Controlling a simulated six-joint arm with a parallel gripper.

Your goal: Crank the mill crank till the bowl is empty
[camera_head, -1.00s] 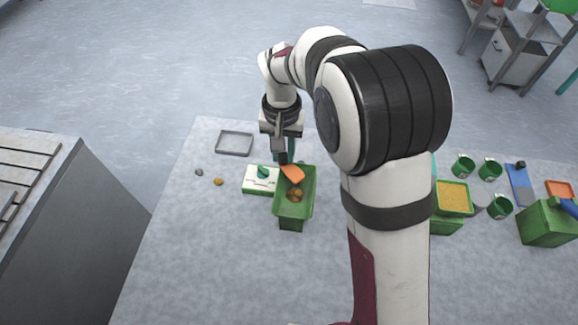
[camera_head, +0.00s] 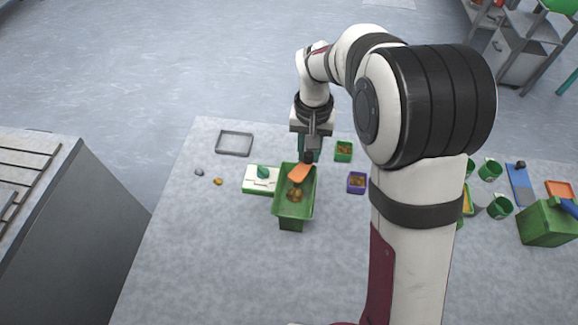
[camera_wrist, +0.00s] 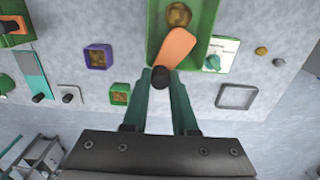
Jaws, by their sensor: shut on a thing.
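The mill appears to be the long green box (camera_head: 279,205) at the left middle of the table. An orange crank arm (camera_head: 300,172) lies over its far end; it also shows in the wrist view (camera_wrist: 177,48). The crank's black knob (camera_wrist: 160,80) sits between the teal fingers of my gripper (camera_head: 308,157), which is shut on it. Inside the green box is a round brown patch (camera_head: 295,196), also in the wrist view (camera_wrist: 179,14); I cannot tell whether it is the bowl or its contents.
A white-topped green box (camera_head: 257,187) stands left of the mill. A purple box (camera_head: 357,175) and a small green box (camera_head: 344,145) stand to the right. A grey tray (camera_head: 220,144) lies at the back left. Green cups (camera_head: 500,207) stand right, beyond my arm. The front left table is clear.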

